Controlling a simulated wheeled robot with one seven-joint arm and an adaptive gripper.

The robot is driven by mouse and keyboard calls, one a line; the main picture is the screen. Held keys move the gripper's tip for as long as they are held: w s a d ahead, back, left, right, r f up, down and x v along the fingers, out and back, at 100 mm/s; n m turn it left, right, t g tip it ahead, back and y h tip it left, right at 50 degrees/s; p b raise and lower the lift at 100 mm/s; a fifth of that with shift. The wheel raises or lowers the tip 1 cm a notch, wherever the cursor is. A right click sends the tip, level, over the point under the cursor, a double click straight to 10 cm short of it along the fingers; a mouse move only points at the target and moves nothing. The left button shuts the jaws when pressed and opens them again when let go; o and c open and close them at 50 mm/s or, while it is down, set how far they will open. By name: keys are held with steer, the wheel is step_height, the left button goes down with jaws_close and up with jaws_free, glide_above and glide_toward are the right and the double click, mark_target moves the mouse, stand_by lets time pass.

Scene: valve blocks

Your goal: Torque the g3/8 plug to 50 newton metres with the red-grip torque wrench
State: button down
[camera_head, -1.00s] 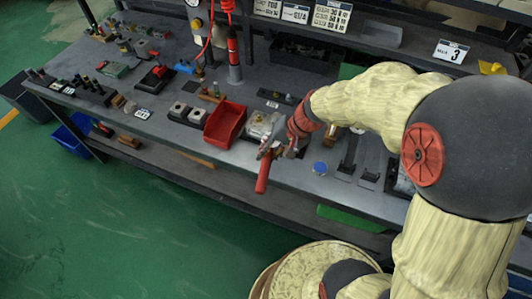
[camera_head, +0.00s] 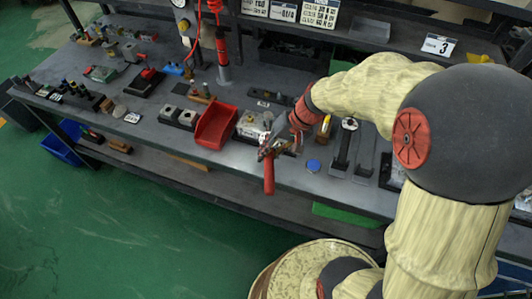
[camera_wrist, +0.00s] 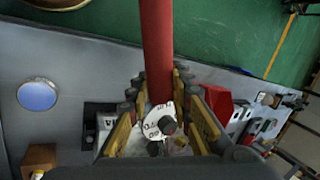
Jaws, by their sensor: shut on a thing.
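The torque wrench's red grip (camera_head: 268,178) sticks out past the front edge of the bench in the head view. In the wrist view the red grip (camera_wrist: 157,50) runs up from between the fingers, with a white marked dial (camera_wrist: 152,128) at its lower end. My gripper (camera_head: 272,150) is shut on the wrench near the dial, fingers on both sides of it. A silvery valve block (camera_head: 250,126) sits on the bench just behind and left of my gripper. The g3/8 plug and the wrench's working end cannot be made out; my gripper and wrist cover that area.
A red bin (camera_head: 216,127) stands left of the block. A blue round cap (camera_head: 313,165) lies on the bench to the right, near dark upright tools (camera_head: 343,150). Several small blocks stand farther left. A red hanging tool (camera_head: 222,50) is behind. Green floor is open in front.

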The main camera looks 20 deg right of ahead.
steer(key=shift+d, duration=0.1)
stand_by(0.3)
steer(key=shift+s+d+n+g, duration=0.2)
steer(key=shift+d+n+g, duration=0.2)
steer(key=shift+d+n, duration=0.6)
steer(key=shift+w+a+m+t, duration=0.25)
steer(key=shift+a+m+t, duration=0.15)
steer(key=shift+a+m, duration=0.6)
steer(key=shift+a, duration=0.1)
steer(key=shift+r, duration=0.1)
steer(key=shift+w+a+m+t, duration=0.25)
steer(key=shift+a+m, duration=0.2)
steer(key=shift+a, duration=0.15)
steer(key=shift+w+a+m+t, duration=0.15)
steer(key=shift+w+a+m, duration=0.05)
steer(key=shift+a+m, duration=0.3)
